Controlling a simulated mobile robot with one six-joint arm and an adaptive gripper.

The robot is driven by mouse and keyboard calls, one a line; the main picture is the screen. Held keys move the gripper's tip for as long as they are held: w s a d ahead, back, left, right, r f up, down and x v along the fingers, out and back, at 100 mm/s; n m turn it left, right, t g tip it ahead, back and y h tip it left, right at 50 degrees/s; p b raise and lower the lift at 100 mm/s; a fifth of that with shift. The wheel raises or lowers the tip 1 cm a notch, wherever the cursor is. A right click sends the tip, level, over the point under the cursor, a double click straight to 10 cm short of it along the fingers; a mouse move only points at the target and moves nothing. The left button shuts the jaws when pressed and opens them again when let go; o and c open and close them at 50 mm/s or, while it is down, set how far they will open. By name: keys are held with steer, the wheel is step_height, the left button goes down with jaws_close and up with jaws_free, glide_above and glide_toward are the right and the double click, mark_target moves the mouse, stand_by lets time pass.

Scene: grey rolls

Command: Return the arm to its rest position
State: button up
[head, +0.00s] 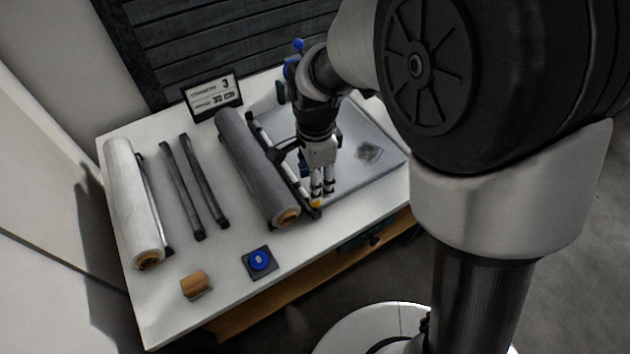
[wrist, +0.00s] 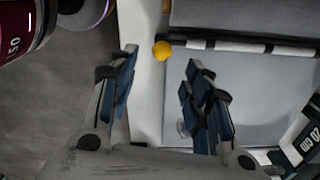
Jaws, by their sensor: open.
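My gripper (head: 322,190) is above the table, over the near left part of a grey panel (head: 350,185) at the table's right side. In the wrist view my gripper (wrist: 160,75) shows two blue-padded fingers spread apart with nothing between them. A small yellow ball-like piece (wrist: 162,50) shows just beyond the fingertips; in the head view it is at the fingertips (head: 316,204). I cannot tell whether they touch. My arm reaches over the table from the right.
A grey roll (head: 255,165) lies close left of my gripper. A white roll (head: 130,200), dark bars (head: 190,185), a blue button (head: 260,260), a brown block (head: 196,285) and a sign (head: 212,96) are on the table (head: 190,250). A slatted dark wall stands behind.

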stand_by(0.4)
steer(key=s+d+r+n+t, duration=0.2)
steer(key=s+d+r+n, duration=0.45)
steer(key=d+r, duration=0.45)
steer(key=s+d+r+n+t, duration=0.1)
steer(key=s+d+r+n, duration=0.1)
steer(key=s, duration=0.3)
steer(key=s+d+r+n+t, duration=0.1)
steer(key=s+d+r+n, duration=0.1)
steer(key=s+n, duration=0.3)
steer(key=shift+s+d+r+t, duration=0.3)
steer(key=shift+s+d+r, duration=0.05)
steer(key=shift+d, duration=0.1)
